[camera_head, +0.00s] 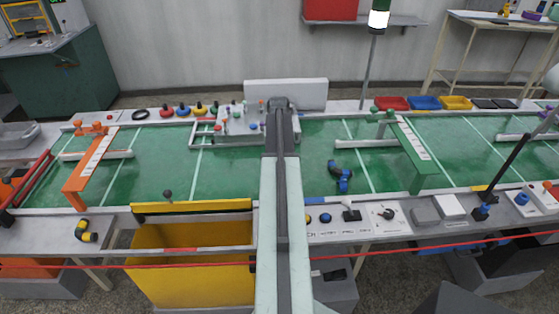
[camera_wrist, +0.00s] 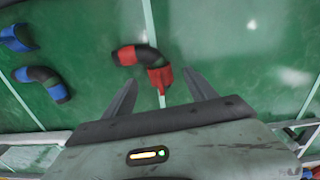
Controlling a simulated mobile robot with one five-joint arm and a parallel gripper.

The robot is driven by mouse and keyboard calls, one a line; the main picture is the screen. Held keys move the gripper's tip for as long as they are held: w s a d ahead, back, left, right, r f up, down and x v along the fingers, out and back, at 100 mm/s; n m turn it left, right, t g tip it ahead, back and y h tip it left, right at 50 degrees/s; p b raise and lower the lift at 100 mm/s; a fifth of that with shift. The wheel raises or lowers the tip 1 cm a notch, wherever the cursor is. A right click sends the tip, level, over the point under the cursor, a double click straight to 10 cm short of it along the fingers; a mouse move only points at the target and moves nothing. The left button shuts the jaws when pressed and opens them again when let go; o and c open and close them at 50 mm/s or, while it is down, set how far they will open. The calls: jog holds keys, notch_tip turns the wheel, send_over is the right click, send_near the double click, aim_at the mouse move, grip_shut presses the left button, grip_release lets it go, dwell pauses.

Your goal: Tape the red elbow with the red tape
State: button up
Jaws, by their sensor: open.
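The red elbow (camera_wrist: 140,58), a bent black hose piece with red ends, lies on the green surface in the wrist view. My gripper (camera_wrist: 160,77) is open, its two dark fingers apart. One red end of the elbow shows between and just beyond the fingertips; I cannot tell whether they touch it. In the head view my arm crosses the middle and I do not make out the red elbow. Small red, blue and yellow round items (camera_head: 183,110) stand at the back left edge; I cannot tell whether one is the red tape.
A blue elbow (camera_wrist: 42,82) and another blue piece (camera_wrist: 16,38) lie left of my gripper. In the head view a blue elbow (camera_head: 341,177) lies right of my arm, a yellow elbow (camera_head: 86,231) front left. An orange frame (camera_head: 90,165) and a green frame (camera_head: 415,150) span the belt.

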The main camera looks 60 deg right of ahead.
notch_tip(320, 180, up, 7)
jog(key=p, duration=0.6)
jog(key=shift+a+r+p, duration=0.1)
jog(key=shift+r+p, duration=0.1)
jog(key=shift+p, duration=0.1)
jog(key=shift+f, duration=0.1)
